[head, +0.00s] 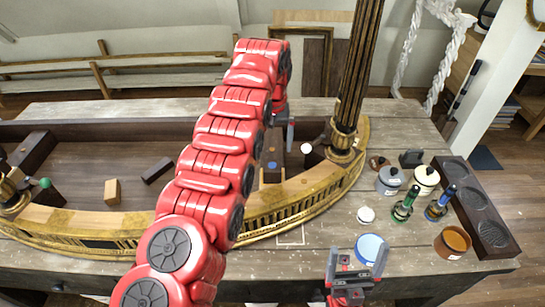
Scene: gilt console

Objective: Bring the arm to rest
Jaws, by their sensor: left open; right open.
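My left arm, red and segmented, reaches from the bottom left up across the middle of the head view. Its gripper (287,135) hangs at the far end, above the inside of the gilt console (290,208), partly hidden by the arm. One of its fingers shows, and I see nothing held. My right gripper (357,260) is low at the right, over the table's front edge. Its two fingers stand apart with nothing held between them, near a blue-topped round dish (371,248).
A gilt column (357,75) rises at the console's right end. Small blocks (112,191) lie inside the console. At right stand lidded jars (390,180), green (403,206) and blue (438,205) bottles, an orange-brown pot (453,242) and a dark tray (462,172).

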